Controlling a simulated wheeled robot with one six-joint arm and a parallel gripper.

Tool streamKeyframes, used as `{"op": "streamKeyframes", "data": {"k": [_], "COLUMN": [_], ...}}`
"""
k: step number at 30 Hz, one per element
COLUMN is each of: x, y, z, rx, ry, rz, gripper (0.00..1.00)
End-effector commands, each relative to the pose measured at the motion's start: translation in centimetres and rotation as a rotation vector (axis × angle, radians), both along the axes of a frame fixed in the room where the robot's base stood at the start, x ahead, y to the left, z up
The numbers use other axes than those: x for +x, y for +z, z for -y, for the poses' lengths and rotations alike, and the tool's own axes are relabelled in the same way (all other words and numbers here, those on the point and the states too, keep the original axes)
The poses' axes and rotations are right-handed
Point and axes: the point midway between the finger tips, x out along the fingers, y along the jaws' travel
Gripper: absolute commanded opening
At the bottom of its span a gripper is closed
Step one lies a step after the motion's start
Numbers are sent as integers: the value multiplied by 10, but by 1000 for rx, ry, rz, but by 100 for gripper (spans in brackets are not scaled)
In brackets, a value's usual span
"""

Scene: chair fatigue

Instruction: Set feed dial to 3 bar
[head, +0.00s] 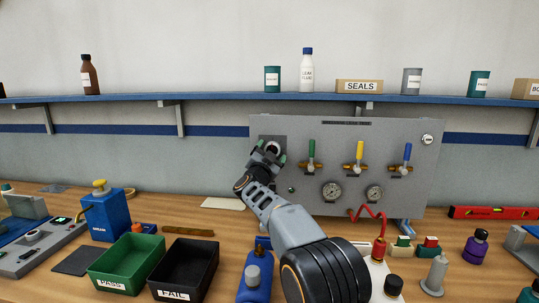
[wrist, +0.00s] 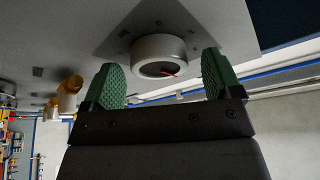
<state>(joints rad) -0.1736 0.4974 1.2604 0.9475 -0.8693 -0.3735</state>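The feed dial (wrist: 158,50) is a round light-grey knob with a red mark on its face, on a dark square plate of the panel. In the head view the dial (head: 272,147) is at the panel's upper left, partly hidden by my gripper. My gripper (head: 268,155) is open in front of it. In the wrist view its green pads (wrist: 162,72) stand apart on either side of the dial, with visible gaps. I cannot tell how far the fingertips are from the panel. The dial's scale and setting are not readable.
The grey panel (head: 330,125) also carries green, yellow and blue valve handles (head: 360,151), two gauges (head: 332,191) and a red coiled hose (head: 368,214). Below are a blue bottle (head: 255,280), a green PASS bin (head: 127,262) and a black FAIL bin (head: 184,268). A shelf (head: 220,98) runs above.

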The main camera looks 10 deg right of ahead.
Motion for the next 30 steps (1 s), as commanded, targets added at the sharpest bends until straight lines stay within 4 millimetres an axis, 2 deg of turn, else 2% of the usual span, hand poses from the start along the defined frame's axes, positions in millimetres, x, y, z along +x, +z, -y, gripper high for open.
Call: {"op": "streamKeyframes", "data": {"k": [7,11,24,30], "x": [-1,-10,-79,-101], "y": [-1,-5,-32,-40], "z": [0,-6,-48,-61], "rx": [1,0,1,0], "ry": [-1,-1,2,1], "rz": [0,1,0,1], "gripper": [84,84,84,84]}}
